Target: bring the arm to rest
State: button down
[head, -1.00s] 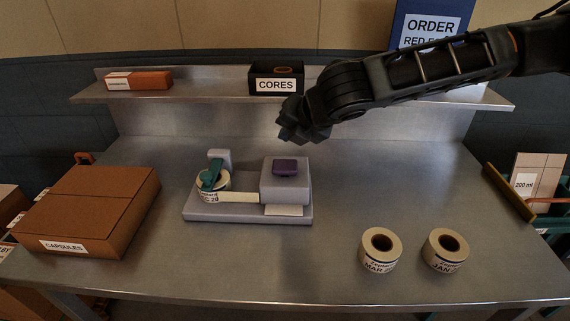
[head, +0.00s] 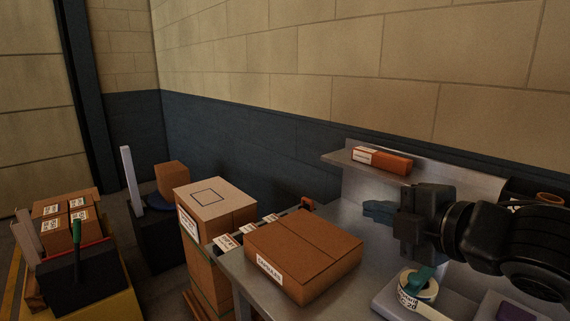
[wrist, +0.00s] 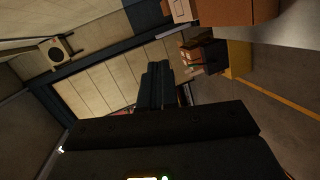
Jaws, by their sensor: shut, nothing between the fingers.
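My gripper (head: 380,211) is at the right of the head view, raised over the metal bench (head: 345,290), with its fingers pointing left. The fingers are together with nothing between them. In the wrist view the shut fingers (wrist: 155,85) point away over open room. The label machine with its teal-hubbed roll (head: 418,288) stands below and right of the gripper, partly cut off by the frame and my arm.
A closed capsules carton (head: 305,250) lies on the bench's left part. An orange-brown box (head: 382,159) sits on the shelf. A tall carton stack (head: 215,205) stands left of the bench. Further left are a cart with several boxes (head: 65,225) and a dark stand with a small carton (head: 172,176).

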jog(key=s+a+r+m+t+y, duration=0.2)
jog(key=a+r+m+t, duration=0.2)
jog(key=r+m, duration=0.1)
jog(key=s+a+r+m+t+y, duration=0.1)
jog(key=s+a+r+m+t, duration=0.2)
jog(key=a+r+m, duration=0.25)
jog(key=s+d+f+m+g+h, duration=0.1)
jog(key=s+d+f+m+h, duration=0.3)
jog(key=s+f+m, duration=0.5)
jog(key=s+d+f+m+h, duration=0.2)
jog(key=s+f+m+h, duration=0.4)
jog(key=f, duration=0.6)
jog(key=s+d+f+n+g, duration=0.1)
jog(key=s+d+f, duration=0.1)
jog(key=s, duration=0.5)
jog(key=s+d+f+n+g, duration=0.1)
jog(key=s+d+f+g, duration=0.1)
jog(key=s, duration=0.6)
jog(key=s+d+f+n+g, duration=0.1)
jog(key=s+d+f, duration=0.2)
jog(key=s, duration=0.5)
jog(key=shift+d+f, duration=0.15)
jog(key=shift+d, duration=0.55)
